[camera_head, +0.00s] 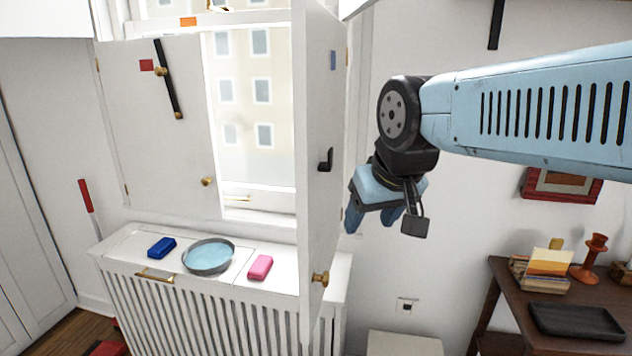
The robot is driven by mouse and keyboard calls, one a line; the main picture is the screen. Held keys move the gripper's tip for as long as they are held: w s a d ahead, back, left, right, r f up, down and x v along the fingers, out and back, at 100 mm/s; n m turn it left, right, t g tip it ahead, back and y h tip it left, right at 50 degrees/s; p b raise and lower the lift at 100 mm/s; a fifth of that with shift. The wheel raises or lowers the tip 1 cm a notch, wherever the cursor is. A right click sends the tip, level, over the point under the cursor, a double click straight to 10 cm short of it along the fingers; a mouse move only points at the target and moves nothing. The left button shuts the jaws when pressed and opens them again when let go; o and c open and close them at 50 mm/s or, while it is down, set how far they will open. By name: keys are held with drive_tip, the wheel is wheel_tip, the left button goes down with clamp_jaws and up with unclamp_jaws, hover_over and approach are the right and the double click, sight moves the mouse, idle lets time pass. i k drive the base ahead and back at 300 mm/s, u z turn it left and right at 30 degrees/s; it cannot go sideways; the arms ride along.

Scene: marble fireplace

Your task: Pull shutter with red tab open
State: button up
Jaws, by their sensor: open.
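The white shutter with the red tab (147,65) stands at the left of the window and covers its left part. Its panel (160,140) carries a slanted black bar (168,90), a brass knob (161,71) near the top and another brass knob (207,181) at the lower right. A second shutter (318,120), with a blue tab (333,60), a black handle (326,160) and a brass knob (320,279), is swung out into the room. My gripper (371,217) is open and empty, pointing down to the right of this second shutter, well away from the red-tab shutter.
A white radiator cover (125,240) under the window holds a blue block (161,248), a round pan (208,256) and a pink block (260,267). A dark table (520,300) at right bears books (549,270), a candlestick (590,257) and a black tray (577,321).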

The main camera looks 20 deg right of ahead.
sight(169, 163)
drive_tip(key=k, duration=1)
drive_tip(key=u, duration=0.9)
drive_tip(key=i, duration=1.8)
drive_tip(key=z, duration=1.25)
